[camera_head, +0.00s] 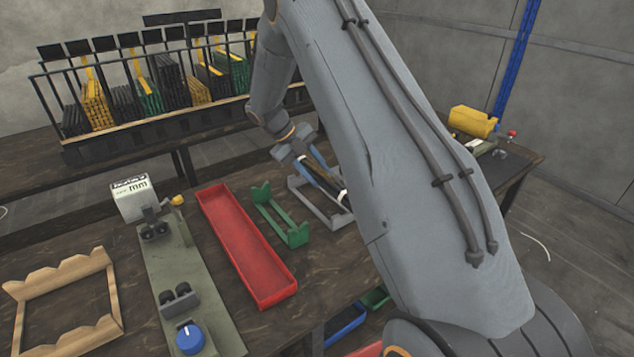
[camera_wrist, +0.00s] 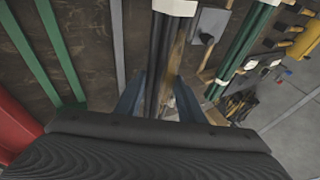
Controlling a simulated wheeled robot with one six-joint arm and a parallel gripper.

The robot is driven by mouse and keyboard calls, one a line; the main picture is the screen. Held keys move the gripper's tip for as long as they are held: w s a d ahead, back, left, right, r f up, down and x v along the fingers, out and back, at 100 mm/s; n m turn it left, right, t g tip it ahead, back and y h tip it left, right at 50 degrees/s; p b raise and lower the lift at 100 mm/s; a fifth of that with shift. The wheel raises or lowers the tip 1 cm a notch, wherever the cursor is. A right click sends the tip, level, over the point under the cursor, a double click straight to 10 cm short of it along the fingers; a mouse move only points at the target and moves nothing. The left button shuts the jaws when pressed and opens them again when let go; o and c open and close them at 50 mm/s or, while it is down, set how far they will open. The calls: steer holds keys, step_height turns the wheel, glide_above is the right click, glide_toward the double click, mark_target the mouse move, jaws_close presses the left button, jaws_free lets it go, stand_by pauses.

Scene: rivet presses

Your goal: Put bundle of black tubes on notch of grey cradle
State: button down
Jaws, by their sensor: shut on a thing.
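My gripper (camera_head: 318,168) is shut on the bundle of black tubes (camera_wrist: 163,50). Its two blue fingers (camera_wrist: 160,100) lie on either side of the tubes in the wrist view. A white band (camera_wrist: 175,6) wraps the bundle. In the head view the bundle (camera_head: 324,184) is tilted and seen over the grey cradle (camera_head: 335,219), partly hidden by my arm. A grey bar (camera_wrist: 118,45), likely a rail of this cradle, runs left of the bundle in the wrist view. I cannot tell whether the tubes touch a notch.
A green cradle (camera_head: 270,215) and a red tray (camera_head: 245,245) stand left of the grey cradle. Beyond are a press fixture (camera_head: 190,265) and a wooden cradle (camera_head: 65,345). Green tubes (camera_wrist: 245,50) lie to the right in the wrist view. A rack (camera_head: 170,115) stands behind.

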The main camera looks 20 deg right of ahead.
steer(key=shift+f+p, duration=0.4)
steer(key=shift+f, duration=1.4)
steer(key=c, duration=1.2)
jaws_free()
steer(key=shift+f, duration=0.15)
